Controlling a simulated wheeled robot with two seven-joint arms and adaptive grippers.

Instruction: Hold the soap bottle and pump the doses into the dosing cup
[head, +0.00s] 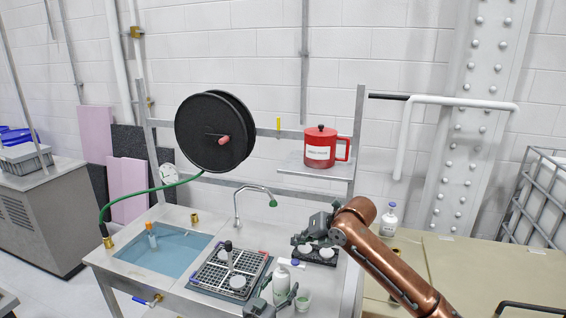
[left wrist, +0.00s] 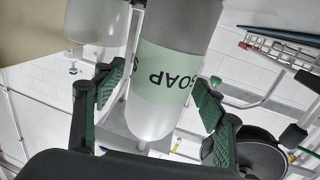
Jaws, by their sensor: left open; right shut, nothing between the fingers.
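The soap bottle (head: 281,283) stands upright on the bench near the front edge in the head view. In the left wrist view the bottle (left wrist: 165,85) appears upside down, with its pale green SOAP label between my fingers. My left gripper (head: 278,296) is open around the bottle's lower body; it also shows in the left wrist view (left wrist: 160,92), with gaps beside the bottle. A small pale cup (head: 303,301), seemingly the dosing cup, stands just right of the bottle. My right gripper (head: 314,231) is shut and empty, behind and above the bottle.
A dark tray with white round items (head: 327,257) lies below my right gripper. A grid rack (head: 215,273) lies left of the bottle, beside the blue-water sink (head: 170,250). A red jug (head: 320,146) stands on the shelf. Another white bottle (head: 389,222) stands to the right.

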